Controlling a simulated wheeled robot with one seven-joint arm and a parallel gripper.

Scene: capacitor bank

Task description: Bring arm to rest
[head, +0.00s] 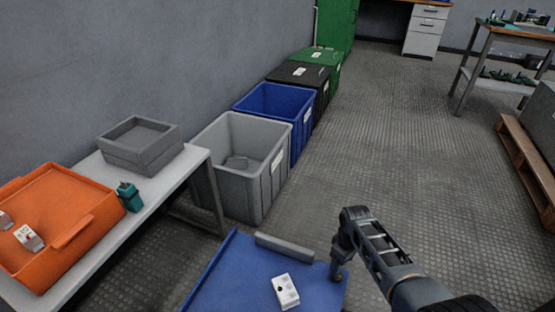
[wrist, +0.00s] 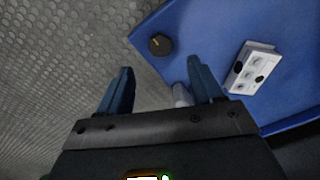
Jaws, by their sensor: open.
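My arm reaches in from the lower right of the head view and bends down at its far end. My gripper (head: 338,275) hangs beside the right edge of a blue surface (head: 235,275). In the wrist view my gripper (wrist: 160,70) has its two dark fingers spread apart with nothing held between them. The right finger overlaps the blue surface (wrist: 210,35) in that view, and the left finger is over the grey floor. Whether the gripper touches the surface is unclear.
A white box (head: 285,291) and a grey bar (head: 284,247) are on the blue surface. A black knob (wrist: 160,45) shows near its edge. Grey (head: 225,190) and blue bins (head: 262,104) stand left; an orange tray (head: 60,208) is on a table.

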